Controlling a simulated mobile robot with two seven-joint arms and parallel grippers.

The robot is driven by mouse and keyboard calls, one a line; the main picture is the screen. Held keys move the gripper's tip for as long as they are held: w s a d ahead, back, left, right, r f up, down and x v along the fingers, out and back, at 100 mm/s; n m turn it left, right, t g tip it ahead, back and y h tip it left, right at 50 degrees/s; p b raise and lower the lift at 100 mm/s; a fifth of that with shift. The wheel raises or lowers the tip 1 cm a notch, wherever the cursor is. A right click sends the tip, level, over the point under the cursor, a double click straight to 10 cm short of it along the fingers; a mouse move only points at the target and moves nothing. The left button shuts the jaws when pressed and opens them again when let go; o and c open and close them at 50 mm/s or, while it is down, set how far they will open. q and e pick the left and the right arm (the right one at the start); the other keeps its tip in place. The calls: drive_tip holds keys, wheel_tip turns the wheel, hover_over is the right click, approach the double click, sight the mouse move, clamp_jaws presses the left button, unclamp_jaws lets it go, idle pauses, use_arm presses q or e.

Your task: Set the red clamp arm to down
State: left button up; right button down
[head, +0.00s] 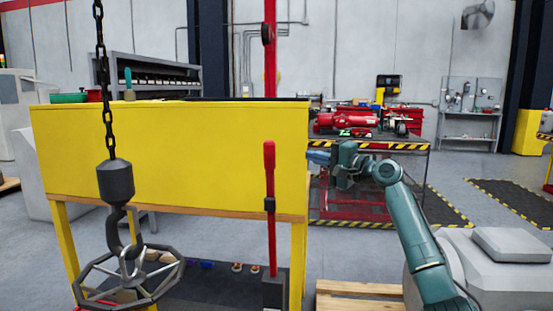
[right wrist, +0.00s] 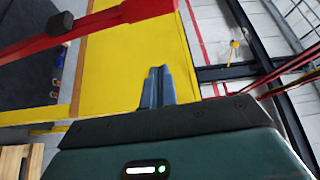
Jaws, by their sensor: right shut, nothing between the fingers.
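The red clamp arm (head: 271,235) stands upright in front of the yellow bench panel in the head view, with a black collar partway up and a dark block at its foot. In the right wrist view the red clamp arm (right wrist: 95,28) crosses the upper left. My right gripper (head: 318,157) is at the right edge of the yellow panel, to the right of the clamp arm's upper end and apart from it. Its blue fingers (right wrist: 157,88) are shut together with nothing between them. My left gripper is not in view.
A black chain with a hook (head: 115,182) hangs at the left, holding a grey octagonal wheel (head: 88,270). The yellow panel (head: 180,150) stands behind the clamp arm. A striped-edge table (head: 415,148) with red equipment is behind my right arm. A wooden pallet (head: 350,290) lies below.

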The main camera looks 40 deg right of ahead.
use_arm(q)
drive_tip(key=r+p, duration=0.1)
drive_tip(key=p, duration=0.1)
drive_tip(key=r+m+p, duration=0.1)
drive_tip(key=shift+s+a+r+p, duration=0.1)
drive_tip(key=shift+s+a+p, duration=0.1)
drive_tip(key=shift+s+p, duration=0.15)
use_arm(e)
drive_tip(key=w+a, duration=0.4)
drive_tip(key=w, duration=0.3)
drive_tip(key=shift+w+a+r, duration=0.15)
drive_tip(key=shift+w+a, duration=0.15)
drive_tip(key=shift+a, duration=0.05)
